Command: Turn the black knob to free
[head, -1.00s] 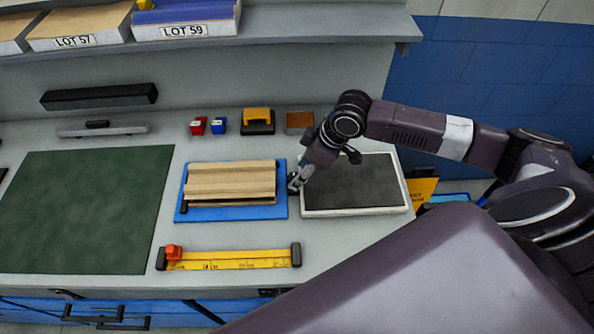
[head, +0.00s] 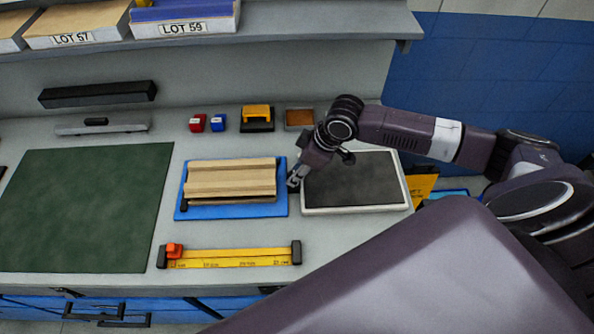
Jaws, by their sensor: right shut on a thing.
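The sandwich panel (head: 230,178), with light wood-coloured layers, lies on a blue base plate (head: 240,211) in the middle of the bench. My right gripper (head: 293,183) is at the right edge of the blue plate, pointing down and left. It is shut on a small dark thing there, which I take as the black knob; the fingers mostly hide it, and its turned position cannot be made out. A small dark part also shows at the panel's lower left corner. My left gripper is not in view.
A dark-topped tray (head: 355,182) lies right of the panel, under my right arm. A yellow ruler stop (head: 230,258) lies in front. A green mat (head: 85,210) is at left. Red and blue small blocks (head: 207,123) and a yellow-black block (head: 257,118) stand behind.

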